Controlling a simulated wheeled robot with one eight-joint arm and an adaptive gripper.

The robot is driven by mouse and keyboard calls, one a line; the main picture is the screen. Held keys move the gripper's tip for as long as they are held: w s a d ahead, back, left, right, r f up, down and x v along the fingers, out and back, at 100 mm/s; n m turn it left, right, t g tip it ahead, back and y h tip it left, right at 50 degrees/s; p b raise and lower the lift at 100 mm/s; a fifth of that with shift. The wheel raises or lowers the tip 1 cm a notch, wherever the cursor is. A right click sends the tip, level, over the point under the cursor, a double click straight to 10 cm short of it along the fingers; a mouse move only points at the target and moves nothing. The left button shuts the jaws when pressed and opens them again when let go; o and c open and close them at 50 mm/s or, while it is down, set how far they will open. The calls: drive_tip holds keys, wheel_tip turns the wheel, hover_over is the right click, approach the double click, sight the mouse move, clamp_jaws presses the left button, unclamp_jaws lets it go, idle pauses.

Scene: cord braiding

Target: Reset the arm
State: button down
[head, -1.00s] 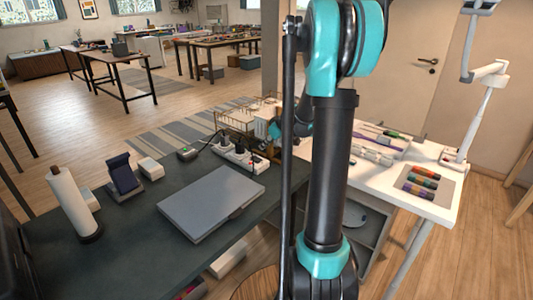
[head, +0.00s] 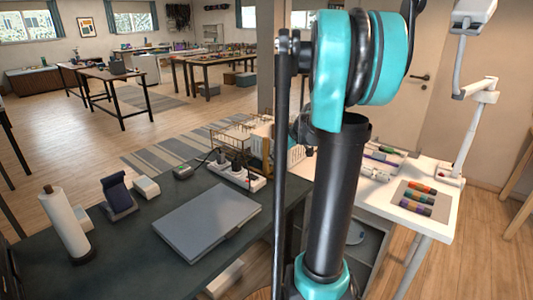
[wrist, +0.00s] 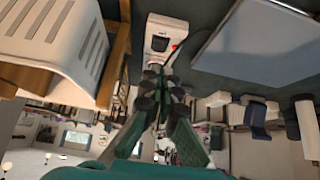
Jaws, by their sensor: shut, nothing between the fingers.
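My arm stands upright right of centre in the head view, with a black link and a teal joint at its top. My gripper is hidden behind it there. In the wrist view my gripper (wrist: 156,88) shows in the middle, its dark fingers together and empty, with green links behind them. A white power strip (wrist: 163,38) with a red switch is beyond the fingertips in that view. The strip also shows in the head view (head: 238,176) on the dark table. I cannot tell how far the fingers are from it.
The dark table (head: 130,262) holds a closed grey laptop-like slab (head: 207,222), a paper roll (head: 64,222) and a dark blue stand (head: 118,195). A white table (head: 432,228) with colored spools (head: 418,198) and a lamp (head: 474,120) is at right. A white slatted bin (wrist: 55,40) is close in the wrist view.

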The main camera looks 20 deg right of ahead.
drive_tip(key=s+a+f+m+h, duration=0.1)
drive_tip(key=s+f, duration=0.3)
drive_tip(key=s, duration=0.5)
drive_tip(key=s+a+f+m+g+h, duration=0.1)
drive_tip(key=s+a+f+m+h, duration=0.1)
drive_tip(key=s+f, duration=0.3)
drive_tip(key=s+a+f+m+g+h, duration=0.1)
drive_tip(key=s+a+f+m, duration=0.3)
drive_tip(key=s, duration=0.8)
drive_tip(key=shift+s+f, duration=0.2)
drive_tip(key=shift+s, duration=0.15)
